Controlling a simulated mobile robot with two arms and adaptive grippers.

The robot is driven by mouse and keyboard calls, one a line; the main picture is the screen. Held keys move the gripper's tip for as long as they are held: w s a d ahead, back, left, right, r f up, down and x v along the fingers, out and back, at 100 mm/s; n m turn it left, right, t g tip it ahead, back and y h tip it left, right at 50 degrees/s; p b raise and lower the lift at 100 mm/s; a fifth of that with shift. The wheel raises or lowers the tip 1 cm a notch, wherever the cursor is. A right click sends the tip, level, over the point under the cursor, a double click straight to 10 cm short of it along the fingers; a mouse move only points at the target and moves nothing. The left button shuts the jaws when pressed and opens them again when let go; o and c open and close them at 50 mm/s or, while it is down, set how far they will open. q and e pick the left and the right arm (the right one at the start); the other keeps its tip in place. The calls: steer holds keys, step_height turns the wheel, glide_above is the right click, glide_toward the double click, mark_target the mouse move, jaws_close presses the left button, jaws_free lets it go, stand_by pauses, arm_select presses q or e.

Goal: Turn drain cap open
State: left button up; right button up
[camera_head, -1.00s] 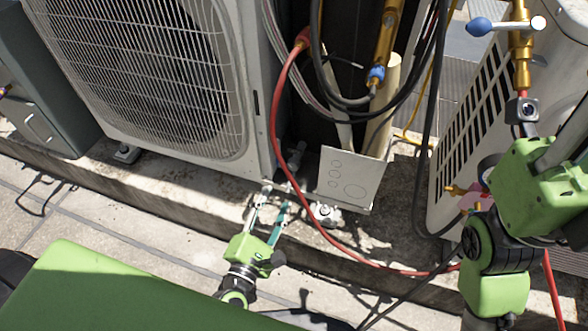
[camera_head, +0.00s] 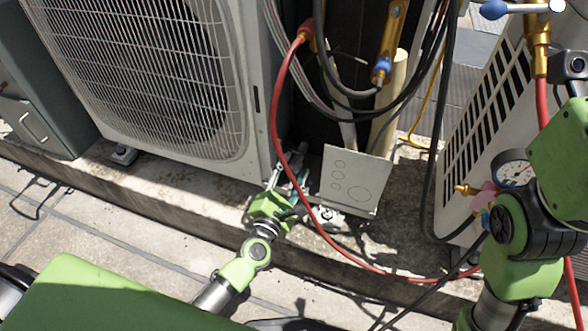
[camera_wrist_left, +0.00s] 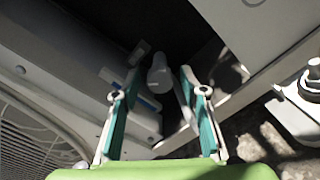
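The grey, round-ended drain cap (camera_wrist_left: 158,74) shows in the left wrist view, low at the corner of the large condenser (camera_head: 150,70), against a dark gap. My left gripper (camera_head: 284,176) reaches to this corner from the front. In the left wrist view its two teal-lined fingers (camera_wrist_left: 158,88) are apart, one on each side of the cap, with gaps visible. The cap's end lies between or just beyond the fingertips; I cannot tell its exact depth. In the head view the cap is mostly hidden.
A red hose (camera_head: 277,110) hangs close to the right of my left gripper and runs along the ledge. A pale panel with circles (camera_head: 352,183) and a metal foot bracket (camera_head: 328,217) stand close right. Another condenser (camera_head: 480,130) is further right.

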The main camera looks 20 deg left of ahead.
arm_select(q)
steer(key=shift+w, duration=0.4)
steer(key=c, duration=1.1)
steer(key=shift+c, duration=0.2)
